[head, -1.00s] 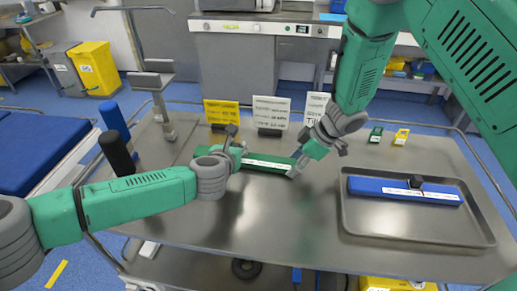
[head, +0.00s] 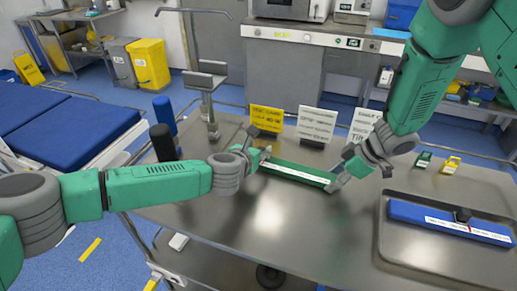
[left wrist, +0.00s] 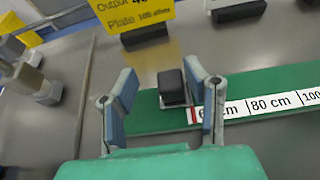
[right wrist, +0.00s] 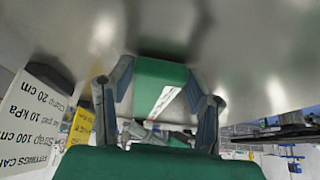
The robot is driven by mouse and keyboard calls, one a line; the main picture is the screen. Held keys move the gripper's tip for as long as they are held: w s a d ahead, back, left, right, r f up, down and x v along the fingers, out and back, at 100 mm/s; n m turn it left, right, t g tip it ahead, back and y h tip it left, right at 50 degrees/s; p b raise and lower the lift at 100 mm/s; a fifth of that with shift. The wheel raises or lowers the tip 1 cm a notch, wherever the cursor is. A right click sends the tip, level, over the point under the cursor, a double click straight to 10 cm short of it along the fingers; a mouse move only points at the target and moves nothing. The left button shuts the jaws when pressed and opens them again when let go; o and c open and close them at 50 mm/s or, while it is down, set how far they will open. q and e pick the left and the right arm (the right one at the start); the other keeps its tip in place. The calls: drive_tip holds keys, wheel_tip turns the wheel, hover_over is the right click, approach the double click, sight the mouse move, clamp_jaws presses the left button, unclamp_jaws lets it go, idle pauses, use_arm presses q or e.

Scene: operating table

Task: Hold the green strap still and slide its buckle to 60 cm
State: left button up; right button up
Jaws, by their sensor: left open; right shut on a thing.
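The green strap (head: 296,173) lies along the steel table, with a white centimetre scale. In the left wrist view, the strap (left wrist: 260,88) shows its 80 cm label and part of the 60 cm label. Its black buckle (left wrist: 172,86) is between the fingers of my open left gripper (left wrist: 162,75), beside a red line at the 60 cm label. One finger partly covers that label. In the head view, my left gripper (head: 258,146) is at the strap's left part. My right gripper (head: 345,178) is shut on the strap's right end, also seen in the right wrist view (right wrist: 160,78).
A tray (head: 400,262) at the right holds a blue strap (head: 440,220) with a black buckle. A yellow sign (head: 266,119) and white cards (head: 316,123) stand behind the green strap. Black and blue posts stand at the left. The table front is clear.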

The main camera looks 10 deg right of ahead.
use_arm(q)
drive_tip(key=shift+s, duration=0.1)
drive_tip(key=v, duration=1.1)
drive_tip(key=shift+s+a+r, duration=0.1)
drive_tip(key=shift+s+a, duration=0.1)
drive_tip(key=shift+a, duration=0.05)
use_arm(e)
drive_tip(key=o, duration=1.3)
drive_tip(key=shift+c, duration=0.2)
drive_tip(key=shift+r, duration=0.1)
